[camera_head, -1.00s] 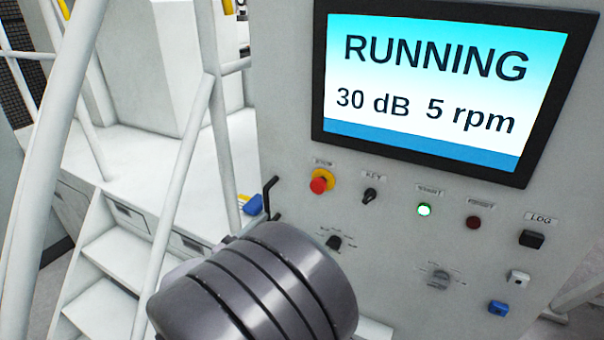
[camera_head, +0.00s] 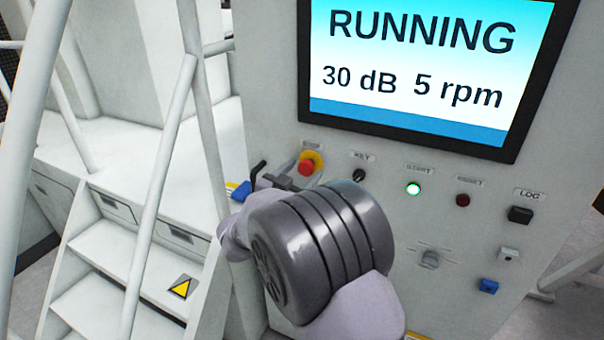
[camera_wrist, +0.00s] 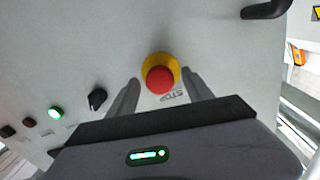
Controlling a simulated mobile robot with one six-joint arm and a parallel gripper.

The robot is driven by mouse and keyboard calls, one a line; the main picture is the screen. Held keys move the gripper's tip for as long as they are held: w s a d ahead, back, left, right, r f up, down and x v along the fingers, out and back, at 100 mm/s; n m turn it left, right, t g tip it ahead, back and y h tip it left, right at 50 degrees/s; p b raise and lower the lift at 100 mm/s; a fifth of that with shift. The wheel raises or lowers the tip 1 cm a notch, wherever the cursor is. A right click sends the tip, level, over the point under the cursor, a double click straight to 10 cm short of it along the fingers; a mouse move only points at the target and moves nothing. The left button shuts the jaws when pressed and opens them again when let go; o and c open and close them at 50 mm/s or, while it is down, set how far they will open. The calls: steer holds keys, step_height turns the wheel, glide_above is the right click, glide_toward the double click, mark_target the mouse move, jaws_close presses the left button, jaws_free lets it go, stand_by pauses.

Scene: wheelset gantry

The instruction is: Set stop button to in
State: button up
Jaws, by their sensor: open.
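The stop button is a red mushroom head on a yellow collar (camera_head: 308,166), on the grey panel below the screen. In the wrist view the stop button (camera_wrist: 160,78) lies just beyond and between the two fingertips. My gripper (camera_wrist: 160,90) is open, with a finger on each side of the button and nothing held. I cannot tell whether the fingers touch the panel. In the head view my gripper (camera_head: 275,180) is partly hidden behind my wrist, just left of the button. The screen (camera_head: 420,75) reads RUNNING, 30 dB, 5 rpm.
Right of the stop button are a black key switch (camera_head: 359,174), a lit green start button (camera_head: 413,189), a dark red reset button (camera_head: 462,200) and a black LOG button (camera_head: 520,214). A black handle (camera_wrist: 264,10) sticks out nearby. White railings and steps (camera_head: 115,250) stand at left.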

jaws_close()
steer(key=shift+w+d, duration=0.15)
steer(key=shift+w, duration=0.35)
jaws_free()
steer(key=p+v, duration=0.2)
steer(key=v, duration=1.5)
steer(key=shift+s, duration=0.2)
